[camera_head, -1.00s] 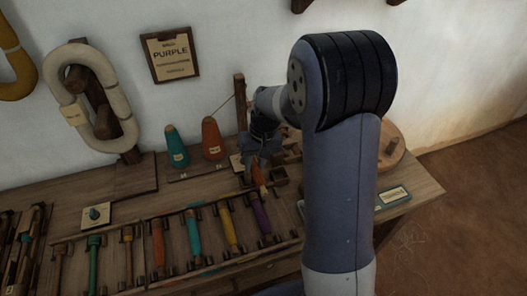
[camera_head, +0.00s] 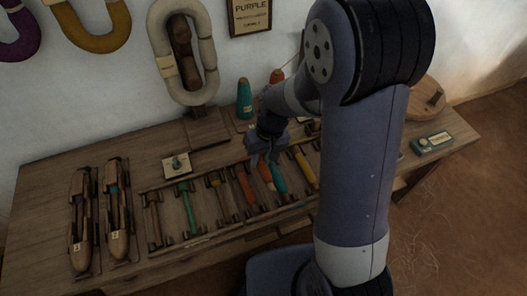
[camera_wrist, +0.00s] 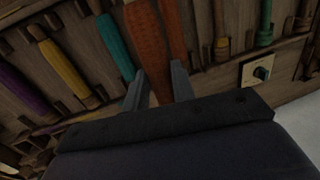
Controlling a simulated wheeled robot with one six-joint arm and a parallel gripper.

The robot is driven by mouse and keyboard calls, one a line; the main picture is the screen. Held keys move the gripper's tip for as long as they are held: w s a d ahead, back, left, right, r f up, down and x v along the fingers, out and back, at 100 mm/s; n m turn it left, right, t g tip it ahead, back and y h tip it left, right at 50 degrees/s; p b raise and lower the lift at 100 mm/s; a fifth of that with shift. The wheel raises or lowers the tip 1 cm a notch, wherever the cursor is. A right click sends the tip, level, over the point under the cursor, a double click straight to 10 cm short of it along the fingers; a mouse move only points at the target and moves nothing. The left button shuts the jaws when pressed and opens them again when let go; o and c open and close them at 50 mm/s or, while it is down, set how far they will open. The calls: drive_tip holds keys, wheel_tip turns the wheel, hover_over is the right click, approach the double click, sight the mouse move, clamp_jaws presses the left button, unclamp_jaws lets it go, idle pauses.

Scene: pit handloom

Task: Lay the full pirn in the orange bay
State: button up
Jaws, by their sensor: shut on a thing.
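In the wrist view the pirn (camera_wrist: 147,35) shows between the two fingers (camera_wrist: 158,88), with a patterned orange surface. Its far end is cut off there. A slimmer orange pirn (camera_head: 244,184) lies in the orange bay of the rack, just left of the held one; it also shows in the wrist view (camera_wrist: 174,30). A teal pirn (camera_head: 279,178) lies just right of the held one. I cannot tell the height of the held pirn above the rack.
Yellow (camera_head: 305,167), green (camera_head: 187,207) and brown (camera_head: 153,220) pirns lie in other bays. Two wooden shuttles (camera_head: 117,215) are at the left. A teal cone (camera_head: 244,98) stands behind. A small knob plate (camera_head: 177,164) lies behind the rack.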

drive_tip(key=shift+f+b, duration=3.7)
drive_tip(key=shift+f, duration=0.95)
drive_tip(key=o, duration=1.4)
drive_tip(key=shift+c, duration=0.2)
drive_tip(key=shift+r, duration=0.1)
wheel_tip(320, 180, up, 8)
drive_tip(key=p, duration=0.6)
drive_tip(key=shift+s+d, duration=0.1)
